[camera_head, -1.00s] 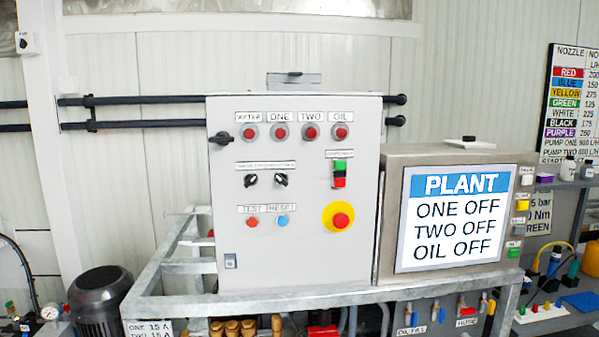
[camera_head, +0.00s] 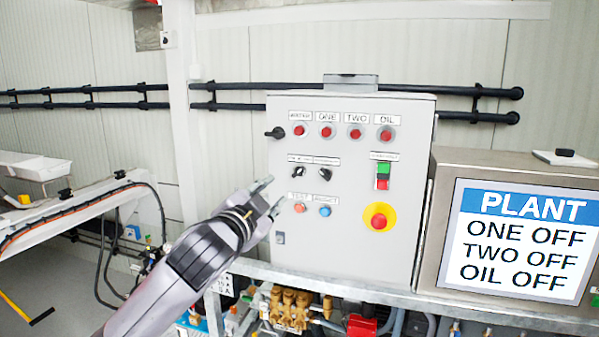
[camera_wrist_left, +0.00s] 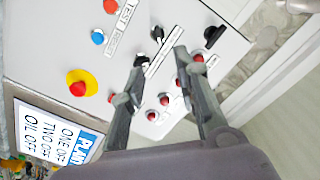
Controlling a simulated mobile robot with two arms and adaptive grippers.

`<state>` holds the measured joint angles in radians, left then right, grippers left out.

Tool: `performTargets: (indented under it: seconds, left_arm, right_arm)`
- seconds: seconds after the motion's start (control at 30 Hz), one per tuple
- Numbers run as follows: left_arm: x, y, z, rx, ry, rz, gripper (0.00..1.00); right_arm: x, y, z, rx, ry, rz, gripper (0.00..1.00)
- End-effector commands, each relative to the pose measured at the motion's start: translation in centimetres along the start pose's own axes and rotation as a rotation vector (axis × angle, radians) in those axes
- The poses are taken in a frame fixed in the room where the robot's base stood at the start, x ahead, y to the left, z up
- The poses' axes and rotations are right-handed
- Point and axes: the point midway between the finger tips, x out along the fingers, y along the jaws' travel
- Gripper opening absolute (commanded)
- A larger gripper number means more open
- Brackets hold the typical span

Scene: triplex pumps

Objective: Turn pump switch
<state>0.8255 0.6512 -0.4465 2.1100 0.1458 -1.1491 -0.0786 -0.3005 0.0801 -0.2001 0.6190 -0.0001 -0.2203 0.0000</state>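A grey control cabinet (camera_head: 350,225) carries two black selector knobs, left (camera_head: 299,172) and right (camera_head: 326,174), under a label strip too small to read. A black handle (camera_head: 275,133) sits on the cabinet's left edge. My left gripper (camera_head: 271,196) is open and empty at the cabinet's lower left, left of the orange and blue buttons. In the left wrist view the gripper's fingers (camera_wrist_left: 159,58) are spread and point toward the panel. One black knob (camera_wrist_left: 157,33) shows just beyond and between the fingertips; the other is partly hidden by a finger. My right gripper is not in view.
Red lamps (camera_head: 327,132) line the panel top. An orange TEST button (camera_head: 300,208), a blue button (camera_head: 325,212), a green-red switch (camera_head: 383,176) and a red emergency stop (camera_head: 379,221) share the panel. A PLANT screen (camera_head: 520,245) reads all OFF. A metal rail (camera_head: 480,312) runs below.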

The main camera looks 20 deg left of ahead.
Motion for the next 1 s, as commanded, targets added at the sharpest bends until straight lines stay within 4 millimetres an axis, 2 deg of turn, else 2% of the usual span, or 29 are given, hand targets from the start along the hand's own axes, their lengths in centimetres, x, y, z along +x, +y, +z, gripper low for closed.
performTargets:
  seconds: [0.1,0.17,0.6,0.8,1.0]
  left_arm:
    - [2.5,-0.2,-0.3,-0.002,-0.002,0.001,0.29]
    - [3.8,-0.2,-0.3,-0.002,-0.002,0.002,0.29]
    - [11.8,-0.1,-0.3,-0.001,0.000,0.002,0.29]
    - [13.9,0.0,-0.2,-0.001,0.000,0.001,0.29]
    - [14.7,0.1,-0.1,0.000,0.001,0.001,0.29]
  right_arm:
    - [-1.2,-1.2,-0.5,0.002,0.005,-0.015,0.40]
    - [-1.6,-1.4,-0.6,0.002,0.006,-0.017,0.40]
    - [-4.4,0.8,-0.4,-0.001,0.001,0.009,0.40]
    - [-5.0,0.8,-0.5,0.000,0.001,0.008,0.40]
    - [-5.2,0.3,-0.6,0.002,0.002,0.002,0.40]
